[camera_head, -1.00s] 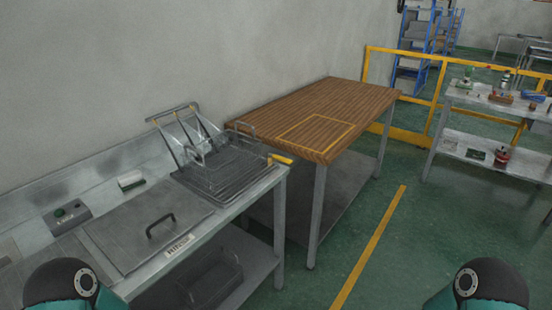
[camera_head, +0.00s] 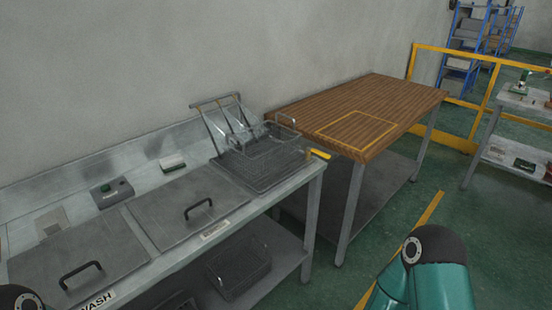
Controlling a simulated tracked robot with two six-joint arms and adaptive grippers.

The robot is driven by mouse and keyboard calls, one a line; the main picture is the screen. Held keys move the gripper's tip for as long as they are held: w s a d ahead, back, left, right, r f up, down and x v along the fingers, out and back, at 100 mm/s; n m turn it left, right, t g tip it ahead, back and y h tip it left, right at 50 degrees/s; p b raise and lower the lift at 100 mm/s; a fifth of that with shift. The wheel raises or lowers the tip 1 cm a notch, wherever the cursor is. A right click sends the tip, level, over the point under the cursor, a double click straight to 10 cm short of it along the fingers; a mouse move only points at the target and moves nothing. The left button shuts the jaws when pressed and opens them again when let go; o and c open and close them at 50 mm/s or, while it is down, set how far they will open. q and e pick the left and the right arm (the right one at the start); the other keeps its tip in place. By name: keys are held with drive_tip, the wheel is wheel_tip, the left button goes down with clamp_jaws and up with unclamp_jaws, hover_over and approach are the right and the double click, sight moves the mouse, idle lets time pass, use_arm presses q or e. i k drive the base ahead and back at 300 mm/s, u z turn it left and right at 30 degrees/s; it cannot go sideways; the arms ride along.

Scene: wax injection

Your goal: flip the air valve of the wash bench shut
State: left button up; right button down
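The wash bench (camera_head: 262,203) is a long grey metal bench along the wall, with a WASH label at its front left. A small yellow lever (camera_head: 320,154) sits at its right end, beside the wire basket; I take it for the air valve's handle. It points outward to the right, past the end of the bench. I cannot tell from this view whether the valve is open or shut. Neither gripper shows. Only a dark rounded arm part of mine at the lower left corner and a teal and black one at the lower right are in view.
Two lids (camera_head: 188,206) with black handles cover the bench top. A wire basket (camera_head: 262,160) stands at its right end, and another (camera_head: 238,270) lies on the shelf below. A wooden table (camera_head: 360,108) stands close to the right. Green floor (camera_head: 395,200) is free in front of the table.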

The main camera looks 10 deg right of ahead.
sight(315, 151)
drive_tip(key=z, duration=1)
drive_tip(key=i, duration=0.1)
drive_tip(key=u, duration=2.1)
drive_tip(key=k, duration=0.95)
drive_tip(key=z, duration=0.7)
drive_tip(key=i, duration=1.05)
